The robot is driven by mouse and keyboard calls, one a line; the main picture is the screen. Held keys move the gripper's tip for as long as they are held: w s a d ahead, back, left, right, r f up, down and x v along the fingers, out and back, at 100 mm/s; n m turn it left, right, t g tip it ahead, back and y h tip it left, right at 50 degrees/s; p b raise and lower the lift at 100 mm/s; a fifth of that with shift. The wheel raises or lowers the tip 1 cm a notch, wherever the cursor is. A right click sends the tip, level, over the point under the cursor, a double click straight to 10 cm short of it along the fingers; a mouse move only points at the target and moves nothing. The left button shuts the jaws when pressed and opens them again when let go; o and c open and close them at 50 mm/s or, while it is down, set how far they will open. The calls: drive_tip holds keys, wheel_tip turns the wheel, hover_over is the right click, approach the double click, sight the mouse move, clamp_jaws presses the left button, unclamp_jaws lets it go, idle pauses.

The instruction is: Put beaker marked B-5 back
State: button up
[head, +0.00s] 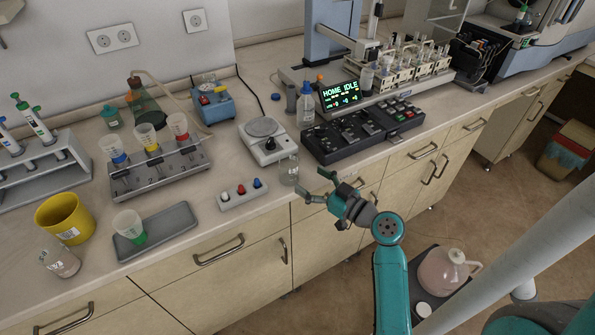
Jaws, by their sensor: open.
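My gripper (316,186) is open and empty, its fingers pointing left over the counter's front edge. A clear glass beaker (289,171) stands upright on the counter just left of the fingertips, by the balance; they look apart from it. Another clear glass container (60,262) with white markings is at the lower left. A cup with green contents (130,227) is on a grey tray (181,220). Cups with blue (114,151), yellow (147,138) and red (179,128) contents sit in a metal stand (155,174). I cannot read B-5 on any of them.
A balance (267,140) and a three-knob box (242,194) flank the near beaker. A black control panel (362,131) is to the right. A yellow bucket (65,217) and pipette rack (42,172) are left. A jug (446,272) is low at the right.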

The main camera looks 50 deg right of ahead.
drive_tip(key=shift+s, duration=1.95)
drive_tip(key=s+a+f+m+g+h, duration=0.35)
drive_tip(key=s+a+f, duration=0.55)
drive_tip(key=a+f, duration=0.5)
drive_tip(key=s+a+r+n+y, duration=0.1)
drive_tip(key=s+a+r, duration=0.3)
drive_tip(key=s, duration=0.5)
drive_tip(key=s+a+r+n+y, duration=0.2)
drive_tip(key=s+a+r, duration=0.3)
drive_tip(key=s, duration=0.5)
drive_tip(key=shift+a+r, duration=0.15)
drive_tip(key=shift+a, duration=0.35)
